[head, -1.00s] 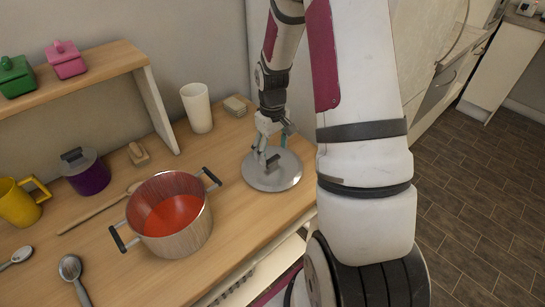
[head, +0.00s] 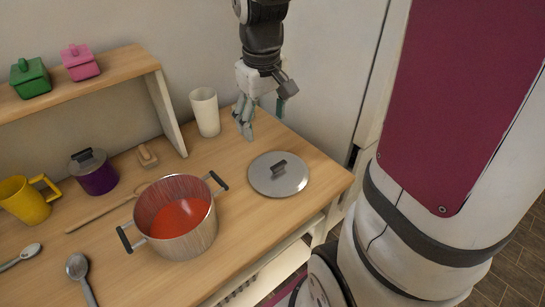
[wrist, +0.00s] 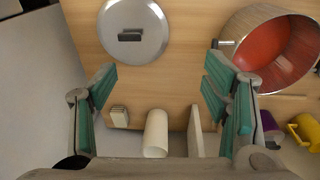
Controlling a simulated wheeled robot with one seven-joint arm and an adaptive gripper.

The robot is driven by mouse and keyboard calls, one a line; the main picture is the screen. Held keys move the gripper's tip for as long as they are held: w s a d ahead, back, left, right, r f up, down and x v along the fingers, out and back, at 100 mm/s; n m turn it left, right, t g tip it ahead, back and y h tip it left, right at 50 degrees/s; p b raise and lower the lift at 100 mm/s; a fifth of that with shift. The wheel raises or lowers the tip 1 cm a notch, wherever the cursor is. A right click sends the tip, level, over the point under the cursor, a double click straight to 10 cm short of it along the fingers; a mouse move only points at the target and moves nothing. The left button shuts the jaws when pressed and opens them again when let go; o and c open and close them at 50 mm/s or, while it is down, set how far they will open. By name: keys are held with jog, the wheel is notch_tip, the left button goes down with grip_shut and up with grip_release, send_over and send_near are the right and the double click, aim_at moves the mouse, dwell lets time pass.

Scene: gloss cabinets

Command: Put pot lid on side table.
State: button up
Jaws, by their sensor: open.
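The pot lid (head: 292,181) is a flat grey disc with a dark handle. It lies on the wooden table top (head: 240,231), to the right of the pot, near the table's right end. It also shows whole at the top of the wrist view (wrist: 148,40). My gripper (head: 246,132) is open and empty, raised above the table behind the lid and apart from it. In the wrist view the two teal-padded fingers (wrist: 160,90) are spread wide with nothing between them.
A metal pot (head: 190,242) with red contents stands left of the lid. A white cup (head: 206,113) and a wooden shelf (head: 130,68) stand at the back. A purple pot (head: 97,178), yellow mug (head: 25,203) and spoons are farther left. Tabletop around the lid is clear.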

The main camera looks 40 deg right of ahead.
jog(key=s+a+r+t, duration=0.1)
jog(key=s+a+r, duration=0.2)
jog(key=s+a, duration=0.2)
jog(key=s+a+r+t, duration=0.1)
jog(key=s+a+r, duration=0.2)
jog(key=s, duration=0.8)
jog(key=shift+s+a+r+y, duration=0.3)
jog(key=shift+s+a+y, duration=0.1)
jog(key=shift+a, duration=0.75)
jog(key=shift+r, duration=0.1)
